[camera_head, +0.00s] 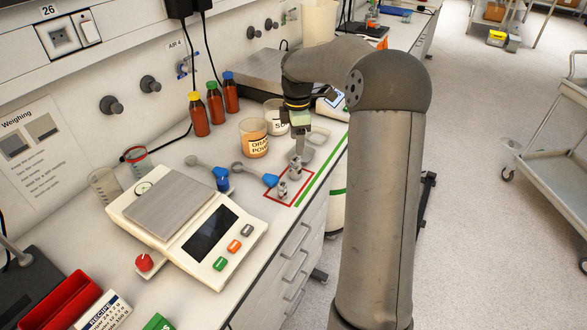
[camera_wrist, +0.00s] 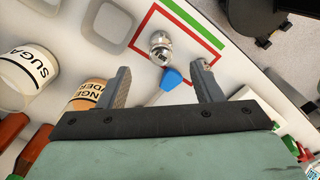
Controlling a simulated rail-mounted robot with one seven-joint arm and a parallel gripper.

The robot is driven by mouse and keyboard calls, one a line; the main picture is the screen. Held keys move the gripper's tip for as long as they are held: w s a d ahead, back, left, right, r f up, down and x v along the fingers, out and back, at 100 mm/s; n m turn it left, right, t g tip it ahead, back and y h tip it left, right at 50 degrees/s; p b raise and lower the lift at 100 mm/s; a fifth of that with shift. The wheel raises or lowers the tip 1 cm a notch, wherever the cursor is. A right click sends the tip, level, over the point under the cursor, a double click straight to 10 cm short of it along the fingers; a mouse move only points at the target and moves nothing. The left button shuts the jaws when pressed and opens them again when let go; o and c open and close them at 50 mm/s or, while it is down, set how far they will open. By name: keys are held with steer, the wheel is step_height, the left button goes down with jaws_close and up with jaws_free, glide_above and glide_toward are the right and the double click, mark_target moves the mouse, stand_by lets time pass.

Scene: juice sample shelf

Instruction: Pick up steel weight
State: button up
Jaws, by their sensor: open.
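Two small steel weights stand in the red-outlined area of the bench in the head view: a nearer one (camera_head: 282,189) and a farther one (camera_head: 295,165). In the wrist view, shiny steel (camera_wrist: 160,46) shows ahead of and between the finger lines; whether this is one weight or two overlapping is hard to tell. My gripper (camera_head: 299,143) hangs over the far end of the outline, just above the farther weight. Its fingers (camera_wrist: 161,72) are wide apart with nothing gripped. A blue scoop end (camera_wrist: 172,78) shows between the fingers.
A balance (camera_head: 168,205) stands nearer on the bench. Blue-ended scoops (camera_head: 270,180) lie beside the weights. The orange powder jar (camera_head: 254,140), sugar jar (camera_head: 275,122) and brown bottles (camera_head: 214,103) stand behind. A green strip (camera_head: 318,167) runs along the bench's front edge.

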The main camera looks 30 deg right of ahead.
mark_target(296, 159)
step_height(296, 159, down, 10)
steer(key=shift+a+r+p, duration=0.1)
steer(key=shift+a+p, duration=0.05)
steer(key=shift+p, duration=0.9)
jaws_close()
